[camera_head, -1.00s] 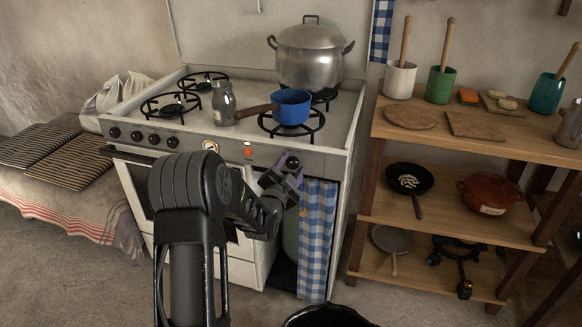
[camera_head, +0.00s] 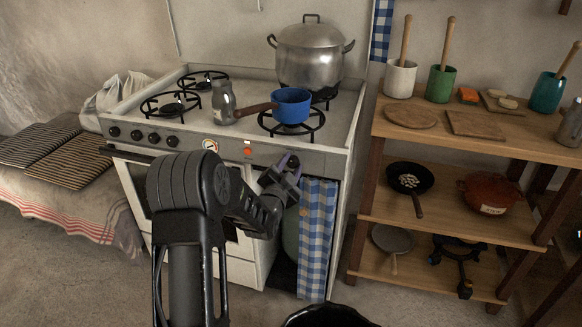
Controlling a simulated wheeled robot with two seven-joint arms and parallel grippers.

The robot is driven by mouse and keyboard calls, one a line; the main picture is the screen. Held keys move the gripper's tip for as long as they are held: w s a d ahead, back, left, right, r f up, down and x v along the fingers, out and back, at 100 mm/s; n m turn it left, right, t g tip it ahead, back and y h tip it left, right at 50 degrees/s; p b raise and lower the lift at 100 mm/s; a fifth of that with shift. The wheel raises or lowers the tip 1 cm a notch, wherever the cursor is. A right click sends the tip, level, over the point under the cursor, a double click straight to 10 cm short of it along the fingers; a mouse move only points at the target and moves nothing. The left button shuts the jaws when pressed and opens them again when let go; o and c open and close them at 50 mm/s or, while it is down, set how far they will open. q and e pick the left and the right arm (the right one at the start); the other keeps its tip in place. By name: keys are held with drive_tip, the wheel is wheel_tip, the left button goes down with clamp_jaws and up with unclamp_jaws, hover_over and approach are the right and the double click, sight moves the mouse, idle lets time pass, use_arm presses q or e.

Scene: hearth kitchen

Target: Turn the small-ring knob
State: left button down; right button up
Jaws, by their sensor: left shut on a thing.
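The stove's front panel (camera_head: 325,162) carries several black knobs in a row on the left and one black knob (camera_head: 293,161) at its right part, below the blue pan. My left gripper (camera_head: 288,167) is at this right knob, its purple-toned fingers shut on it. The fingers hide much of the knob, and its pointer cannot be made out. The other knobs (camera_head: 135,135) stand clear of my arm.
A blue saucepan (camera_head: 291,106) sits on the front right ring, its handle reaching left toward a grey bottle (camera_head: 223,102). A large pot (camera_head: 311,55) stands behind. A checked curtain (camera_head: 317,240) hangs below the panel. A wooden shelf (camera_head: 460,215) stands to the right.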

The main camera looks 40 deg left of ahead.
use_arm(q)
drive_tip(key=n+b, duration=0.2)
drive_tip(key=b, duration=0.1)
drive_tip(key=n+b, duration=0.5)
drive_tip(key=b, duration=0.1)
drive_tip(key=shift+f, duration=0.25)
drive_tip(key=n+b, duration=0.4)
drive_tip(key=shift+n+b, duration=0.3)
drive_tip(key=shift+b, duration=0.05)
drive_tip(key=shift+r+n+b, duration=0.2)
drive_tip(key=shift+n+b, duration=0.65)
drive_tip(key=shift+n, duration=0.15)
use_arm(e)
wheel_tip(320, 180, down, 16)
drive_tip(key=w+d, duration=0.1)
drive_tip(key=shift+w+d+r, duration=0.2)
drive_tip(key=shift+w+d, duration=0.15)
use_arm(q)
drive_tip(key=c, duration=0.9)
unclamp_jaws()
drive_tip(key=shift+a, duration=0.1)
drive_tip(key=shift+c, duration=0.2)
drive_tip(key=shift+s+r, duration=0.1)
